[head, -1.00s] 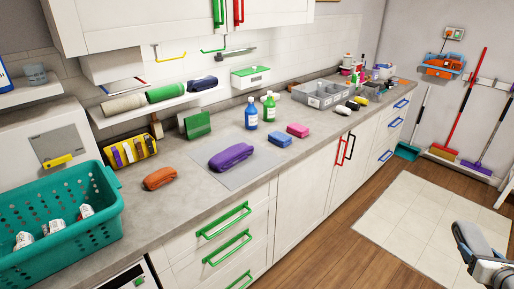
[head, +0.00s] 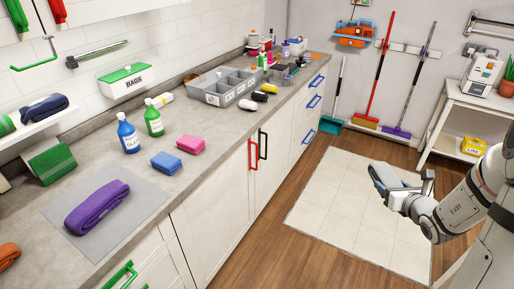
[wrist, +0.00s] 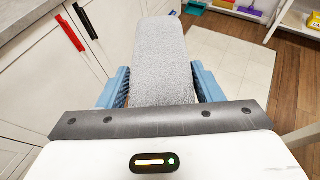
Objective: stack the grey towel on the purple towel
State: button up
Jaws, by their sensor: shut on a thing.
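The purple towel (head: 97,207) lies folded on a light grey mat (head: 143,188) on the counter, at the left in the head view. My gripper (head: 391,178) is at the right in the head view, above the floor and well away from the counter. In the wrist view the grey towel (wrist: 165,62) sticks out between my gripper's two blue fingers (wrist: 164,90), which are shut on it. The towel's near end is hidden by the gripper body.
On the counter are a blue sponge (head: 166,162), a pink sponge (head: 190,145), a blue bottle (head: 128,134), a green bottle (head: 153,120) and a grey divided tray (head: 232,87). An orange cloth (head: 8,255) lies left of the mat. Cabinet handles stick out below the counter edge.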

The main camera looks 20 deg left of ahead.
aim_at(95, 200)
jog(key=i, duration=1)
jog(key=u, duration=2.4)
